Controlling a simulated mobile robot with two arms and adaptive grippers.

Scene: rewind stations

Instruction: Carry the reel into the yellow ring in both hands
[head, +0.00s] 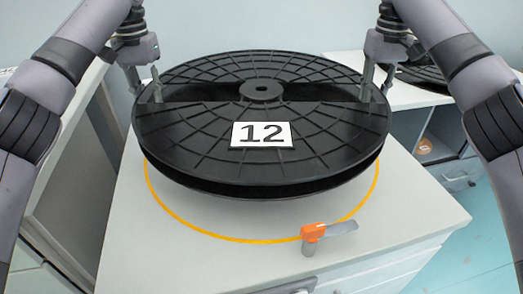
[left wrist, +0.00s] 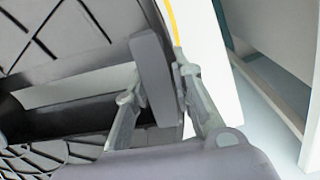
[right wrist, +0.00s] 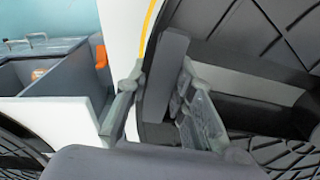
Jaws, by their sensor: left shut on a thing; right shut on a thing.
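The black reel (head: 262,165), with a white label reading 12 on its front, is held level over the white cabinet top. A gap and shadow show beneath its front edge, so it looks clear of the surface. The yellow ring (head: 225,238) is marked on that top; its front and sides show around the reel, and its back is hidden. My left gripper (head: 148,88) is shut on the reel's left rim, seen in the left wrist view (left wrist: 160,95). My right gripper (head: 377,82) is shut on its right rim, seen in the right wrist view (right wrist: 155,100).
An orange-and-grey lever (head: 312,232) stands at the ring's front right edge. Another black reel (head: 425,77) lies on a white surface at the back right. Open shelving (head: 440,135) is below it. The front left of the cabinet top (head: 140,250) is bare.

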